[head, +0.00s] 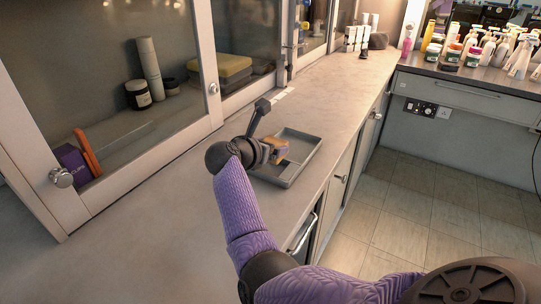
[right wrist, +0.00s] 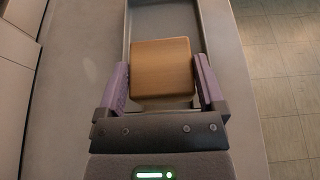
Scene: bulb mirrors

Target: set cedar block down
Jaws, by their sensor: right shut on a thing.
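The cedar block (right wrist: 161,68) is a light brown wooden block. My right gripper (right wrist: 162,76) is shut on it, with a purple finger on each side. In the head view the block (head: 279,146) shows at the end of my right gripper (head: 272,151), over a grey rectangular tray (head: 303,147). In the right wrist view the tray's rim (right wrist: 201,22) runs beyond the block. I cannot tell whether the block touches the tray's floor. My left gripper is not in view.
The tray stands on a pale counter (head: 140,235) with glass-fronted cabinets along its left side. A round cabinet knob (head: 61,177) juts out on the left. Small white items (head: 355,38) stand farther back. Several bottles (head: 480,45) stand on the far counter. The counter's front left is clear.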

